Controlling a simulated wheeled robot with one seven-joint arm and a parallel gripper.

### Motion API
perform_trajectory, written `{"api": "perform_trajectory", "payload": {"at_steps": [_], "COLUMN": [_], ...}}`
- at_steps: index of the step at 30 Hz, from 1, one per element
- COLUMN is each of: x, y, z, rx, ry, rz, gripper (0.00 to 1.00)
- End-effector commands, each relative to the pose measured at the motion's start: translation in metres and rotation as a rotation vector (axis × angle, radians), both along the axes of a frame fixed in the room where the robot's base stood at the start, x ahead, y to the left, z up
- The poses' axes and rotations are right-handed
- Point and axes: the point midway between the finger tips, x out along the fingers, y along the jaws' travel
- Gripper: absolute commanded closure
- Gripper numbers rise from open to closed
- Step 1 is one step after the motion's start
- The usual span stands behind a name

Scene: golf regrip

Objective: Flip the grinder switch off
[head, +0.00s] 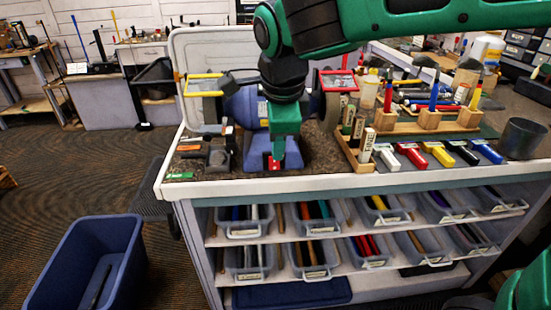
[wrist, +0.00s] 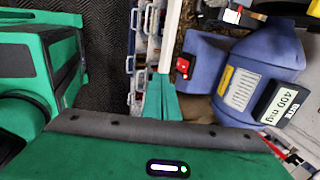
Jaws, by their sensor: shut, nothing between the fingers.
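The blue bench grinder (head: 245,108) stands on the left part of the bench, and its body also shows on the right in the wrist view (wrist: 268,50). A red switch (head: 273,164) is on the front of the grinder's base; in the wrist view the switch (wrist: 182,66) sits in a dark plate. I cannot tell its position. My gripper (head: 279,155) is shut and empty, pointing down in front of the base, close to the switch. In the wrist view my gripper's green fingers (wrist: 160,80) are left of the switch with a small gap showing. My arm hides part of the grinder.
A yellow-framed shield (head: 204,85) and a red-framed shield (head: 339,81) flank the grinder. Wooden holders (head: 357,160) and several coloured grips (head: 411,153) are to the right. A blue bin (head: 90,262) stands on the floor at left.

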Motion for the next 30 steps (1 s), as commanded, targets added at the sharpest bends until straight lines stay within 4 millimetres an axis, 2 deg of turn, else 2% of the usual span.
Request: {"api": "perform_trajectory", "payload": {"at_steps": [5, 18, 24, 30], "x": [0.006, 0.032, 0.060, 0.070], "y": [-0.001, -0.001, 0.000, 0.000], "z": [-0.020, -0.096, -0.096, -0.097], "rx": [-0.003, -0.003, -0.001, 0.000], "ry": [0.003, 0.004, 0.000, 0.001], "rz": [0.000, 0.001, 0.000, 0.000], "gripper": [1.00, 1.00, 1.00, 1.00]}}
